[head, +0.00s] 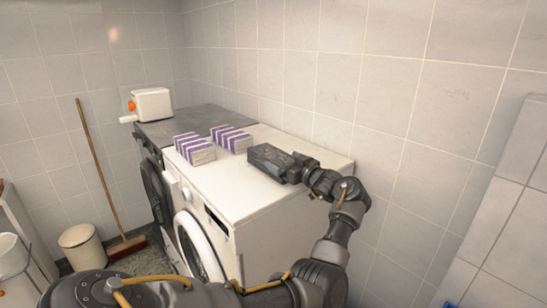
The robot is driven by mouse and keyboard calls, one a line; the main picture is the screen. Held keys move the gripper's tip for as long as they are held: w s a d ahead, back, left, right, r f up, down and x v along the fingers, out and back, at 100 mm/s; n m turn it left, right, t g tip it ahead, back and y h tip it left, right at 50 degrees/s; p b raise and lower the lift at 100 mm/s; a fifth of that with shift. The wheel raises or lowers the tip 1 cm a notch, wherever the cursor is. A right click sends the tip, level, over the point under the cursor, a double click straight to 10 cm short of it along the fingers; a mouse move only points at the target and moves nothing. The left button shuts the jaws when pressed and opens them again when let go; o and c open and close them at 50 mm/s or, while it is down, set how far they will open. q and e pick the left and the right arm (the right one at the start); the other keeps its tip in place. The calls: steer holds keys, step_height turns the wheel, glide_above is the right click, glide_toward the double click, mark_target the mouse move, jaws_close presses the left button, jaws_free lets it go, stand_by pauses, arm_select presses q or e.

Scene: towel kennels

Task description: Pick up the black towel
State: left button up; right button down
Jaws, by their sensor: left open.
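The black towel (267,158) appears as a dark folded block on the white washing machine top, near its back right part. My left gripper (298,166) is open at the right end of the towel, with its wrist to the right. Dark fingers and dark towel blend, so I cannot tell whether they touch or how much of the towel lies between them. My right gripper is out of view.
Two purple-and-white striped folded towels (195,149) (231,138) lie left of the black towel on the white washing machine (240,200). A dark-topped machine (180,124) beyond carries a white container (151,104). A tiled wall (390,90) stands close behind. A broom (97,170) and bin (82,248) stand at left.

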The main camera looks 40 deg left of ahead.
arm_select(q)
steer(key=shift+a, duration=0.1)
steer(key=shift+c, duration=1.1)
steer(key=c, duration=0.7)
steer(key=shift+r+b, duration=0.35)
steer(key=shift+b, duration=0.3)
step_height(320, 180, up, 2)
steer(key=shift+r+b, duration=0.1)
steer(key=shift+b, duration=1)
steer(key=s+d+r+b, duration=0.2)
steer(key=d+r, duration=0.1)
steer(key=d, duration=0.1)
steer(key=s+d+r+b, duration=0.2)
steer(key=s+d+r, duration=0.1)
steer(key=s+d+r+b, duration=0.2)
steer(key=s+d+r, duration=0.1)
steer(key=d+r, duration=0.1)
steer(key=shift+d+r, duration=0.1)
steer(key=shift+d, duration=0.2)
